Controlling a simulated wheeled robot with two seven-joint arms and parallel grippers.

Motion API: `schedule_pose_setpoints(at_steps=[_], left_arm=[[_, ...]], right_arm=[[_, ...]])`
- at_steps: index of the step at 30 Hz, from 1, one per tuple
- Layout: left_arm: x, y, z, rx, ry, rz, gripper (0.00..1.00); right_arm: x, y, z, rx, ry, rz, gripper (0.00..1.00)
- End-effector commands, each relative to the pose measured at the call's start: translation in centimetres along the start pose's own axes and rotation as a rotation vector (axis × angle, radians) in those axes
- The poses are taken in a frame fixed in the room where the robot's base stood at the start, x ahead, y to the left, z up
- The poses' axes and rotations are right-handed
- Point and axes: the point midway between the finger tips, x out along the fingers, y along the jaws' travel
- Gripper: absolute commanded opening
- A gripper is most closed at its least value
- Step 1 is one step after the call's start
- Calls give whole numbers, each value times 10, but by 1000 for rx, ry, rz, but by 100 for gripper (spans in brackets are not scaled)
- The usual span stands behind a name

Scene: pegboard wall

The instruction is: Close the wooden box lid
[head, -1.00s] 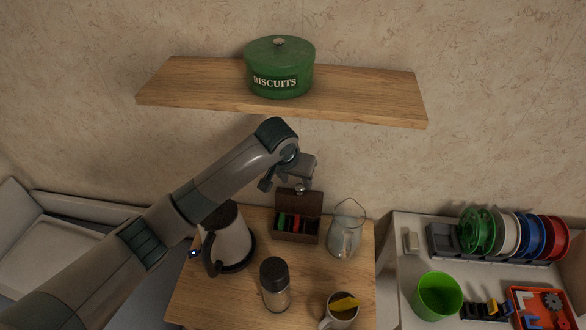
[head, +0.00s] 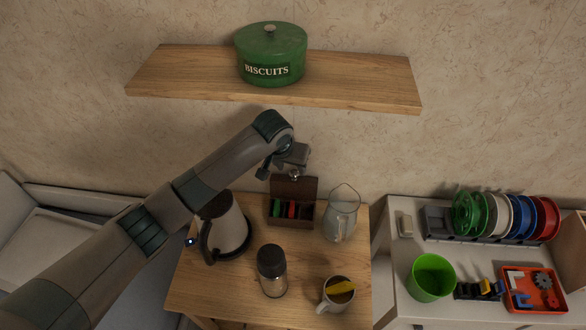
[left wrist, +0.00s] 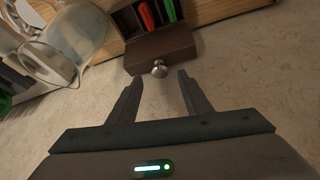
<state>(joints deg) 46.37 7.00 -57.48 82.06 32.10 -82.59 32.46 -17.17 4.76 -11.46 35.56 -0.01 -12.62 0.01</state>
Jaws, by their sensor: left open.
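The dark wooden box (head: 291,212) stands at the back of the small wooden table, with its lid (head: 295,187) raised upright toward the wall. Red and green items show inside it. In the left wrist view the lid (left wrist: 160,50) has a round metal knob (left wrist: 159,69) at its edge. My left gripper (head: 278,172) is just above the raised lid in the head view. In the left wrist view its two fingers (left wrist: 160,90) are spread, with the knob just beyond the gap between them, and nothing is held. My right gripper is in neither view.
A kettle (head: 224,228) stands left of the box and a glass pitcher (head: 341,218) right of it. A jar (head: 271,270) and a mug (head: 337,294) stand in front. A shelf (head: 370,85) with a green biscuit tin (head: 271,55) hangs above.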

Motion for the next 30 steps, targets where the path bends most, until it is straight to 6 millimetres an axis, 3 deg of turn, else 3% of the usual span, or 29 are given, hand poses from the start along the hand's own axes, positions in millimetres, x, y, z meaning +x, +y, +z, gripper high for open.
schedule_pose_setpoints(at_steps=[10, 22, 28, 30], left_arm=[[34, 0, 0, -1, 0, -1, 45], [40, 0, 0, 1, 2, 0, 45], [40, 0, 0, 1, 1, 0, 0], [40, 0, 0, 1, 1, 0, 0]], right_arm=[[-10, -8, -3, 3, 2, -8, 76], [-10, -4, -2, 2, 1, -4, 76], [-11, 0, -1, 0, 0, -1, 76], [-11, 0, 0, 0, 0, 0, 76]])
